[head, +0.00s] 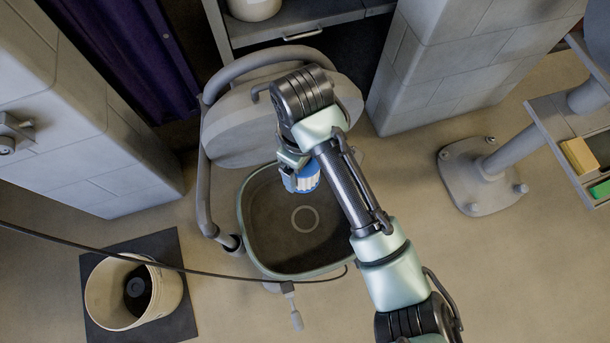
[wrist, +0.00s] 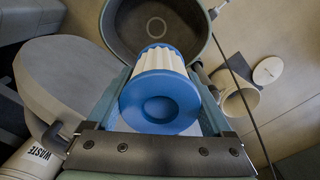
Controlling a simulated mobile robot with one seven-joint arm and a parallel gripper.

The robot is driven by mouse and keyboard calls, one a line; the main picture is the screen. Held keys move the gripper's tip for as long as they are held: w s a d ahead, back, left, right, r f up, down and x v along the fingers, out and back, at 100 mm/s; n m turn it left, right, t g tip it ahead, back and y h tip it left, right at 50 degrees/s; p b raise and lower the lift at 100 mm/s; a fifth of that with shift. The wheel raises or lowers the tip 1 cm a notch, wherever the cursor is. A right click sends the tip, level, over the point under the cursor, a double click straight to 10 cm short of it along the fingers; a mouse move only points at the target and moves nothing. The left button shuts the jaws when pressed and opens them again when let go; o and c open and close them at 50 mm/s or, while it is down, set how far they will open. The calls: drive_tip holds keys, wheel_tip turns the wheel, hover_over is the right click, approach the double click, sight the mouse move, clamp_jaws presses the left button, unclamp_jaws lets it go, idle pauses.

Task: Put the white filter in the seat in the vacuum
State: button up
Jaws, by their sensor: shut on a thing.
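The white filter (head: 308,181) has white pleats and a blue end cap. My gripper (head: 297,172) is shut on it and holds it over the open tub of the vacuum (head: 262,240). In the wrist view the filter (wrist: 160,88) sits between the fingers of my gripper (wrist: 160,98), its blue cap facing the camera and its pleats pointing toward the tub. The seat (head: 305,207) shows as a pale ring on the dark tub floor, apart from the filter. It also shows in the wrist view (wrist: 157,20). The vacuum's grey lid (head: 232,132) is swung open behind the tub.
A cream bucket (head: 100,293) with a dark thing inside stands on a black mat (head: 182,318). A black cable (head: 90,240) crosses in front of the tub. Block walls (head: 445,75) flank the booth. A bin marked WASTE (wrist: 35,160) shows in the wrist view.

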wheel_tip(320, 180, down, 39)
drive_tip(key=w+n+b, duration=0.2)
drive_tip(key=n+b, duration=1.3)
drive_tip(key=b, duration=2.9)
hover_over(305, 219)
wheel_tip(305, 219, down, 10)
drive_tip(key=shift+f, duration=0.15)
drive_tip(key=shift+p, duration=0.35)
drive_tip(key=o, duration=1.2)
